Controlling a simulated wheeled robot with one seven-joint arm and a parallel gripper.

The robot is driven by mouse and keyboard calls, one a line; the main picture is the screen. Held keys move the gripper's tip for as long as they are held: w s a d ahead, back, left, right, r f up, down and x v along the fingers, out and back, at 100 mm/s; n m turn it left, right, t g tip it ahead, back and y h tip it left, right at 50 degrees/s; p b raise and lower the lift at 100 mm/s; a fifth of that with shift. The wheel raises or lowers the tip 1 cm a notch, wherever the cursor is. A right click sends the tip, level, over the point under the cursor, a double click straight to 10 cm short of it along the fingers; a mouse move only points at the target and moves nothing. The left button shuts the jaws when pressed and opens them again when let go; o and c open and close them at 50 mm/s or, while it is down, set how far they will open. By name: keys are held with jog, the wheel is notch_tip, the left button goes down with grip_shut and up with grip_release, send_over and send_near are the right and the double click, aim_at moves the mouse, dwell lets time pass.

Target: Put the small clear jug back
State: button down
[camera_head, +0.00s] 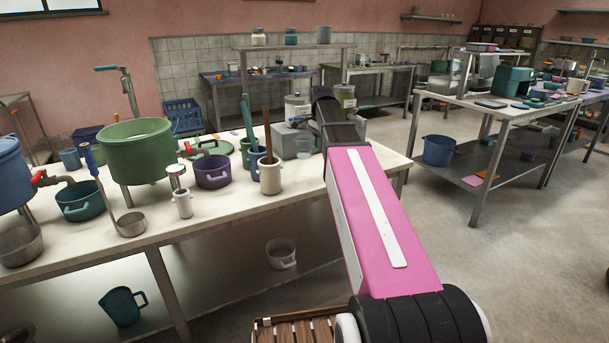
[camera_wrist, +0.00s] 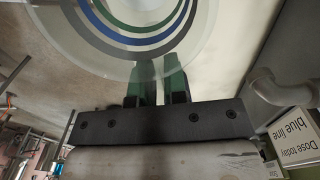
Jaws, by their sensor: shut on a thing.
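The small clear jug (camera_wrist: 140,42) fills the top of the wrist view, see-through, with blue, green and dark curved bands showing on or through it. My gripper (camera_wrist: 160,68) is shut on its near edge with green fingers. In the head view the gripper is hidden behind my pink arm, which reaches over the far right end of the long table (camera_head: 220,215).
A sign reading "Dose today blue line" (camera_wrist: 296,140) and a grey pipe (camera_wrist: 268,88) are at the right in the wrist view. Lidded containers (camera_head: 297,107) stand by my arm. A white crock (camera_head: 269,176), a purple pot (camera_head: 212,170) and a green vat (camera_head: 137,150) crowd the table.

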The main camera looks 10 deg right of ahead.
jog(key=shift+f, duration=4.9)
jog(key=shift+f, duration=0.15)
jog(key=c, duration=1.2)
grip_release()
jog(key=shift+o, duration=0.2)
notch_tip(320, 180, up, 12)
jog(key=shift+r, duration=0.2)
